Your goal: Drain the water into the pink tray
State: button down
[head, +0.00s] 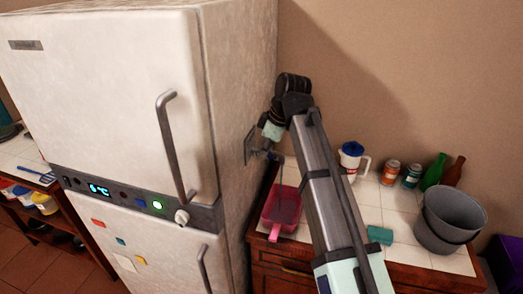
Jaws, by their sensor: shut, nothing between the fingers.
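The pink tray (270,226) sits on the white tiled counter beside the fridge, with its handle toward the front. My gripper (266,152) is shut and empty, close to a small metal plate (249,146) on the fridge's right side, above and behind the tray. A small bluish fitting shows beside the fingertips; whether they touch it is too small to tell. A thin bluish streak runs from there down toward the tray; I cannot tell for sure whether it is water. My arm hides part of the counter right of the tray.
The white fridge (110,110) stands close at left. On the counter are a blue-lidded white jug (352,163), two cans (391,172), green and brown bottles (433,172), grey buckets (442,245) and a teal block (380,235). Bare tiles lie between them.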

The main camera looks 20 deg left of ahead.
aim_at(271, 153)
jog(key=w+p+v, duration=0.2)
jog(key=p+v, duration=0.3)
jog(key=v, duration=0.4)
jog(key=d+f+m+t+y+b, duration=0.2)
jog(key=d+f+m+y+b, duration=0.95)
jog(key=d+f+b, duration=0.55)
notch_tip(271, 153, up, 6)
jog(key=a+m+t+y, duration=0.1)
jog(key=m+t+y, duration=0.1)
jog(key=m, duration=0.7)
jog(key=s+p+x, duration=0.1)
jog(key=x, duration=0.3)
jog(key=s+p+x, duration=0.1)
jog(key=x, duration=0.3)
jog(key=s+p+x, duration=0.1)
jog(key=x, duration=0.4)
jog(key=shift+w+a+r, duration=0.1)
jog(key=shift+a+r, duration=0.25)
jog(key=shift+a, duration=0.1)
